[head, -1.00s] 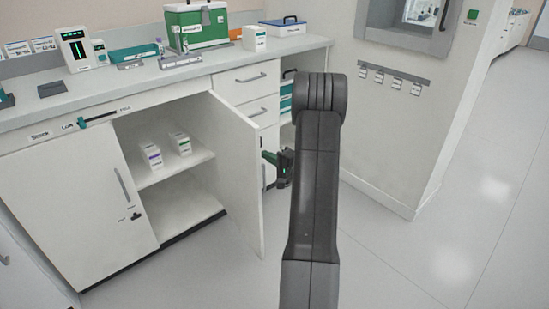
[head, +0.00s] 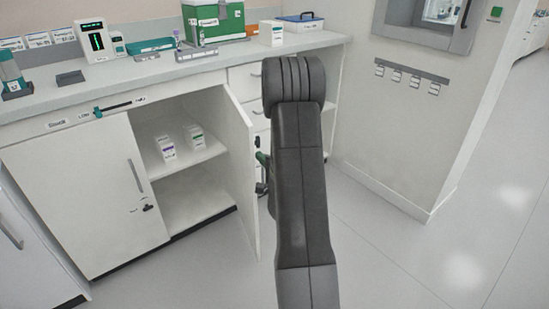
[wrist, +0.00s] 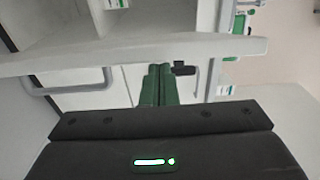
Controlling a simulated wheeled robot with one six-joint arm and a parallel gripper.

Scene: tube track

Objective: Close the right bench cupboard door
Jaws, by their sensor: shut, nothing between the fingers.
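The right bench cupboard door (head: 241,175) stands open in the head view, swung out toward me from its hinge on the right of the opening. In the wrist view the door (wrist: 200,48) runs across the picture as a pale panel, with its bar handle (wrist: 70,84) at left. My gripper (wrist: 160,72) is shut, its green fingers together and empty, close to the door; I cannot tell whether they touch it. In the head view my gripper (head: 262,172) is mostly hidden behind my arm, at the right, outer side of the door.
The left cupboard door (head: 90,190) is shut. Inside the open cupboard, small white boxes (head: 180,143) stand on a shelf. The bench top (head: 150,70) holds a green box (head: 214,20) and instruments. Floor (head: 400,260) at right is clear.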

